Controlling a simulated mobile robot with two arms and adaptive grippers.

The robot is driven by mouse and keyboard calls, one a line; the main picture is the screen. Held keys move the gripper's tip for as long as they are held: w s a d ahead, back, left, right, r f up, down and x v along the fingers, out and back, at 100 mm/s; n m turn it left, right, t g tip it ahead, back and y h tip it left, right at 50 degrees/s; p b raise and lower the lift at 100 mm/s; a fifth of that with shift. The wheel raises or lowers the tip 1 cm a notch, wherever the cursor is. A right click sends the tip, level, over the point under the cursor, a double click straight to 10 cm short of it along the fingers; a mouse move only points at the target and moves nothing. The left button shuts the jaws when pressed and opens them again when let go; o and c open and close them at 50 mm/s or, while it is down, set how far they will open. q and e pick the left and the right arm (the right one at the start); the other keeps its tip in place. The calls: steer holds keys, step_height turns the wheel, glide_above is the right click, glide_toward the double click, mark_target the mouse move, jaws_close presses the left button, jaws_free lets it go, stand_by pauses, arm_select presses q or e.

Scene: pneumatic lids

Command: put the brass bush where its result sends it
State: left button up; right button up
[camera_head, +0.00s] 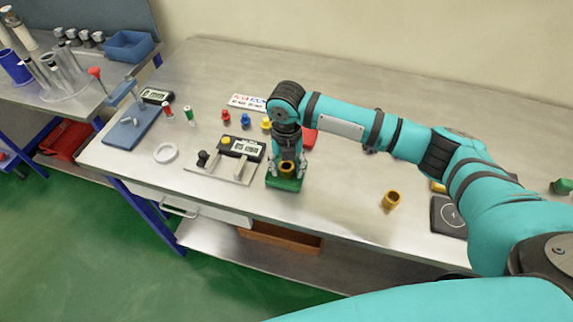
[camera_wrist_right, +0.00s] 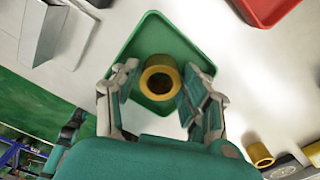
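A brass bush (camera_head: 287,168) stands in the green tray (camera_head: 285,184) near the front edge of the bench. It also shows in the right wrist view (camera_wrist_right: 160,77), hollow end facing the camera, over the green tray (camera_wrist_right: 150,28). My right gripper (camera_head: 287,166) points down over the tray, its fingers on either side of the bush. The fingers look spread, with slight gaps beside the bush. A second brass bush (camera_head: 390,200) lies on the bare bench to the right, also in the wrist view (camera_wrist_right: 258,154). My left gripper is out of view.
A red tray (camera_head: 309,138) lies behind my right gripper. A gauge with a display (camera_head: 243,148) stands on a plate to the left. Coloured pieces and a sign (camera_head: 247,102) are behind. A dark pad (camera_head: 447,216) lies at the right.

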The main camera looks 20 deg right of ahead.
step_height(320, 180, up, 12)
steer(key=b, duration=0.2)
steer(key=shift+r, duration=0.2)
steer(key=shift+f, duration=0.1)
stand_by(0.6)
